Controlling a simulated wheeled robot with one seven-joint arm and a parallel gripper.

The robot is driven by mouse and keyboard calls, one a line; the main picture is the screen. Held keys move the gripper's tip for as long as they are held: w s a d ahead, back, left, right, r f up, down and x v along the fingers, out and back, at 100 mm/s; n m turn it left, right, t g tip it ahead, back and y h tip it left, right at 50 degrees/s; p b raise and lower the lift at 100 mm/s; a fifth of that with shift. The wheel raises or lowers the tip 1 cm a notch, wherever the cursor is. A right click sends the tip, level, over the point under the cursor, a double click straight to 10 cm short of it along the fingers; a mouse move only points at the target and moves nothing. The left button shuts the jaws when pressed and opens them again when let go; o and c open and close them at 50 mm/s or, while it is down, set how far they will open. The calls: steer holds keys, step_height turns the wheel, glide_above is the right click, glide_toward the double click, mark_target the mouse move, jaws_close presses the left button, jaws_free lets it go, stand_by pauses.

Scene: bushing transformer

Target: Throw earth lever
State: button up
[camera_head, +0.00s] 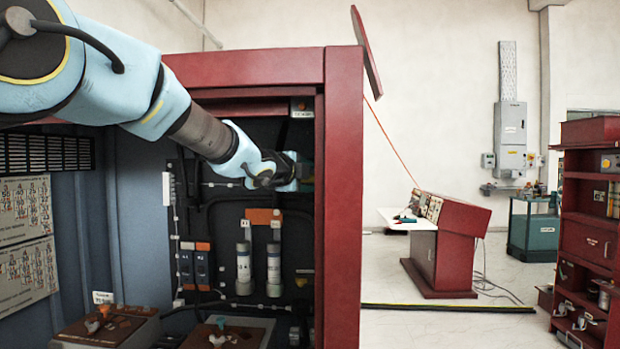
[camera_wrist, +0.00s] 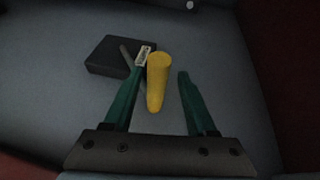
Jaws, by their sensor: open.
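In the wrist view a yellow cylindrical handle (camera_wrist: 158,82), which looks like the earth lever's grip, stands out between the two green fingers of my gripper (camera_wrist: 160,74). The fingers are open, one on each side of the handle. The left finger looks closer to it, with a clear gap on the right; I cannot tell whether it touches. A dark box (camera_wrist: 108,58) with a grey rod and a small white label lies behind the left fingertip. In the head view my arm reaches into the red cabinet (camera_head: 343,200), and the cabinet's front post hides the fingers and lever.
Inside the cabinet are grey cylindrical fuses (camera_head: 244,268), blue switches (camera_head: 202,270) and cables below my wrist. The red post stands close to the right of my wrist.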

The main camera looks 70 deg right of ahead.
steer(key=a+r+b, duration=0.1)
steer(key=a+b, duration=0.2)
steer(key=a, duration=0.7)
steer(key=shift+w+a+r+b, duration=0.3)
steer(key=shift+w+a+b, duration=0.05)
steer(key=shift+w, duration=0.05)
